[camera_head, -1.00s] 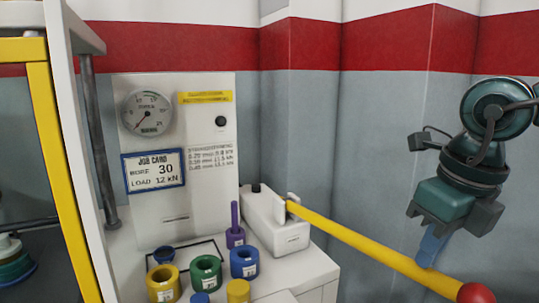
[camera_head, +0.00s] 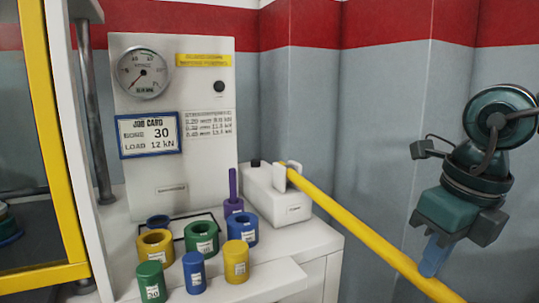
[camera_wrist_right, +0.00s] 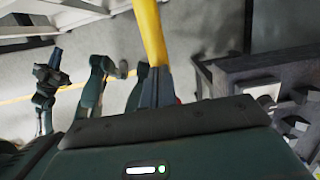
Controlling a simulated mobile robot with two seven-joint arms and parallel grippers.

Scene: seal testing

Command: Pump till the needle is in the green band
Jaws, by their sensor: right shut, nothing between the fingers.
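The pressure gauge (camera_head: 143,72) is a round white dial at the top left of the white panel. Its thin needle seems to point to the lower left; I cannot make out a green band or the exact reading. The yellow pump lever (camera_head: 365,236) slopes down to the right from the white pump block (camera_head: 275,195). My right gripper (camera_head: 435,258) is shut and empty, its blue fingers at the lever near its outer end. In the right wrist view, the lever (camera_wrist_right: 150,35) runs up from behind the shut fingers (camera_wrist_right: 156,88). The left gripper is not in view.
The job card (camera_head: 150,135) reads bore 30, load 12 kN. Several coloured rings and cylinders stand on the white bench, including a green ring (camera_head: 202,237) and a yellow cylinder (camera_head: 236,262). A yellow-framed cabinet (camera_head: 45,130) stands left. The grey wall is behind the lever.

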